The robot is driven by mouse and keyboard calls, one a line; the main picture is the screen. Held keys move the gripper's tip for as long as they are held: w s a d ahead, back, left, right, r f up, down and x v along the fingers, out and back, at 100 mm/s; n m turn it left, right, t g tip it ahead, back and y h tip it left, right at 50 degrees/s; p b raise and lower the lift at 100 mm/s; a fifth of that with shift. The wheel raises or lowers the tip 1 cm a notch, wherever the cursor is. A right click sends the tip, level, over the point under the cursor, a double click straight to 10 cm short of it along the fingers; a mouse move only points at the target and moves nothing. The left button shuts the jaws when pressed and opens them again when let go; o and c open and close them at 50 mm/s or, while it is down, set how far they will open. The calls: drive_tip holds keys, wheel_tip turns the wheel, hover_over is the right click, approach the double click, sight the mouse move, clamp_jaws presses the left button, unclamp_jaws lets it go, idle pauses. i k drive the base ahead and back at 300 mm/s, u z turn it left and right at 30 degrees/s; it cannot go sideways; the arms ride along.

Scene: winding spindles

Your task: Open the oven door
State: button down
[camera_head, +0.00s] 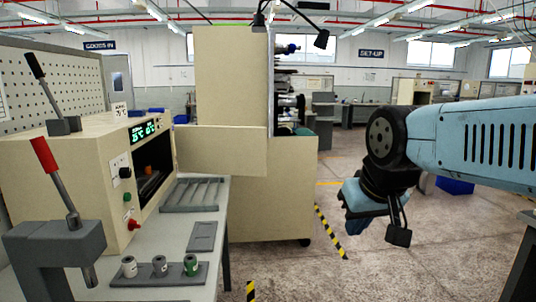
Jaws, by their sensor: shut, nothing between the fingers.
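The oven (75,190) is a beige box on the bench at left, with a green-lit display and knobs on its front. Its dark chamber is visible through the front opening, with a small orange glow inside. A flat beige panel (222,150), which looks like the oven door, stands out to the right from the far side of the opening, so the oven appears open. My gripper (398,237) hangs at the right over the floor, shut and empty, well apart from the oven and the panel.
On the grey bench (170,225) are a slotted tray (190,195), a flat grey plate (202,237) and a rack (160,274) with small spools. A red-handled lever press (62,235) stands in front. A tall beige cabinet (270,205) stands behind the panel. Floor between bench and gripper is clear.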

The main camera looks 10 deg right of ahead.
sight(230, 150)
drive_tip(key=z, duration=0.55)
drive_tip(key=i, duration=1.85)
drive_tip(key=u, duration=2)
drive_tip(key=k, duration=0.8)
drive_tip(key=u, duration=0.15)
